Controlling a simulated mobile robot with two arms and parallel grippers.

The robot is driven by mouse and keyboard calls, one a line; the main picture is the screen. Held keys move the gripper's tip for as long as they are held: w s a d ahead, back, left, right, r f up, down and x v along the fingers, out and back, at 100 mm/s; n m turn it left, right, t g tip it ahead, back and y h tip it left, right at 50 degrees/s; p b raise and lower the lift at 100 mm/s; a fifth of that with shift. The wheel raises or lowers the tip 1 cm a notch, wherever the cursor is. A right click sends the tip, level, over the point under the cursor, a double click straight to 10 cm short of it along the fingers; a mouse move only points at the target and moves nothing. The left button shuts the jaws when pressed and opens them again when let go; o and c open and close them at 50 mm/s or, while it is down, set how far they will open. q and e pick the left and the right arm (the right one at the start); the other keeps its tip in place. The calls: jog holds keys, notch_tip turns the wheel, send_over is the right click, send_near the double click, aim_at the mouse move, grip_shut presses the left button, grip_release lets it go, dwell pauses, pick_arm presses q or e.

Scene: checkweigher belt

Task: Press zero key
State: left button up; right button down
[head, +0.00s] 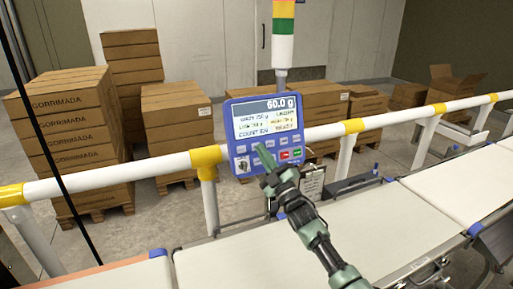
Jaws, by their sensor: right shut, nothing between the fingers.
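The blue checkweigher terminal (266,132) stands behind the belt, in the middle of the head view. Its screen (267,117) reads 60.0 g above several small lines of text. Small keys sit below the screen, among them a red key (284,155) and a green key (297,151). The key labels are too small to read, so I cannot tell which is zero. My right gripper (263,152) is shut and empty, with its tips in front of the lower keys. It hides part of the key rows. I cannot tell whether the tips touch a key. My left gripper is not in view.
A white and yellow guard rail (120,172) runs behind the belt on both sides of the terminal. White belt sections (385,222) lie in front. A clipboard (312,184) hangs beside my gripper. A signal tower (283,35) rises above the terminal. Stacked cartons (70,120) stand behind the rail.

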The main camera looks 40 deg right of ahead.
jog(key=shift+w, duration=0.1)
dwell(0.7)
jog(key=shift+w+d+f+b, duration=0.1)
jog(key=shift+w+d+b, duration=0.05)
jog(key=shift+w+b, duration=0.25)
jog(key=shift+w+d+f+b, duration=0.1)
jog(key=shift+w+b, duration=0.15)
jog(key=shift+b, duration=0.15)
dwell(0.6)
dwell(0.3)
jog(key=shift+s+a+r+p, duration=0.2)
jog(key=shift+s+a+p, duration=0.05)
jog(key=shift+s+p, duration=0.45)
